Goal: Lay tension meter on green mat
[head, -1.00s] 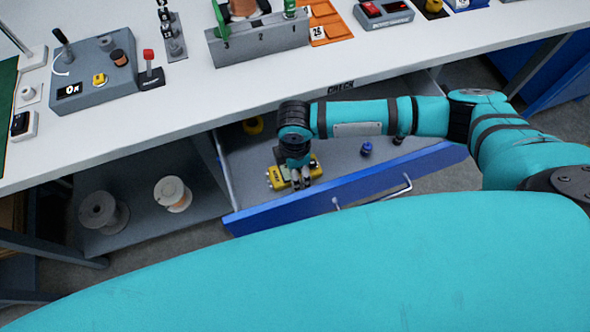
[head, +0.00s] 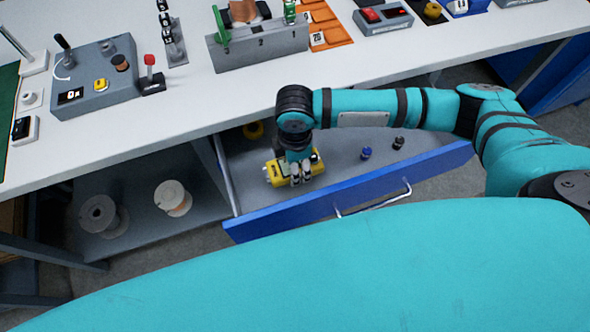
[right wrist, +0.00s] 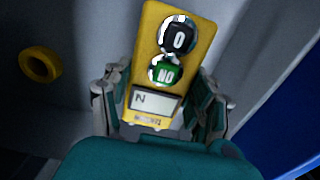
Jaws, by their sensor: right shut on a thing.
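The tension meter (head: 274,174) is a yellow handheld device, in the open drawer area in the head view. In the right wrist view the tension meter (right wrist: 153,50) shows a black "0" button, a green "NO" button and a small grey display. My right gripper (head: 301,180) is shut on it, with one finger at each side of its body, and hides part of it in the head view. I cannot tell whether it touches the drawer floor. The green mat (head: 8,110) lies on the bench at the far left edge, only partly in view. My left gripper is not in view.
The blue-fronted drawer (head: 345,192) is open below the bench (head: 210,105). It holds a yellow ring (head: 253,130) and small blue and dark items. A control box (head: 95,85), a lever switch (head: 152,80) and a metal fixture (head: 258,45) stand on the bench. Two spools (head: 103,215) sit on the lower shelf.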

